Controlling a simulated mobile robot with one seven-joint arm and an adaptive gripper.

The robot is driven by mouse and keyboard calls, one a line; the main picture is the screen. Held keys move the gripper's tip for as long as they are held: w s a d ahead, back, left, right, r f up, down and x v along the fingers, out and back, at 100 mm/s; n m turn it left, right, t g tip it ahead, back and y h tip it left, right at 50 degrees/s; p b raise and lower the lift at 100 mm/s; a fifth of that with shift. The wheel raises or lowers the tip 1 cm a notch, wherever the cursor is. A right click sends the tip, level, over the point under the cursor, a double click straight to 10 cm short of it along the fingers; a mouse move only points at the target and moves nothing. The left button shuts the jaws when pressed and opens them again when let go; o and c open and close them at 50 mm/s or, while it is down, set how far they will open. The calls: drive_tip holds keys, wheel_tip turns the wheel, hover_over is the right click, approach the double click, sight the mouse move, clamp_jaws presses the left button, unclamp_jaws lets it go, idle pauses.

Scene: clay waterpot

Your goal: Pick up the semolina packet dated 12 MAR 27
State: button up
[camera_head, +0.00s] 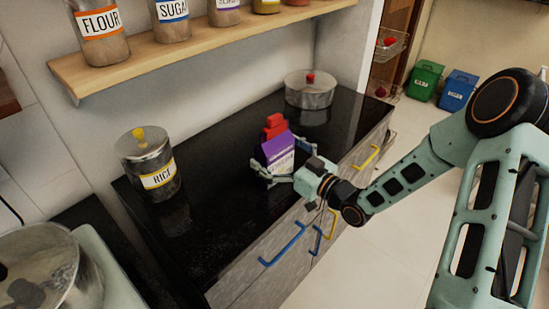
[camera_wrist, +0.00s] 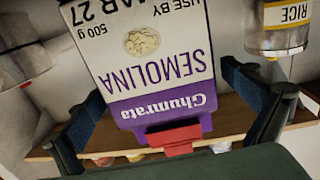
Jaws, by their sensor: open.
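A purple and white semolina packet (camera_head: 279,154) with a red clip at its top stands on the black counter. In the wrist view the packet (camera_wrist: 158,60) appears upside down and fills the middle. Its label reads SEMOLINA, 500 g and USE BY, with "AR 27" legible; the day is cut off by the picture edge. My gripper (camera_head: 283,160) is open, with one finger on each side of the packet. In the wrist view my gripper (camera_wrist: 165,100) shows gaps between both fingers and the packet. A second red shape (camera_head: 276,120) shows just behind or above the clip; I cannot tell which.
A rice jar (camera_head: 153,166) stands on the counter at left, and a lidded metal pot (camera_head: 310,92) at the far end. A wooden shelf (camera_head: 200,42) with labelled jars runs above. Drawers with blue handles (camera_head: 283,246) face the front. Counter left of the packet is clear.

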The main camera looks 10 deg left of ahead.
drive_tip(key=c, duration=1.5)
drive_tip(key=shift+c, duration=0.9)
drive_tip(key=shift+r, duration=0.1)
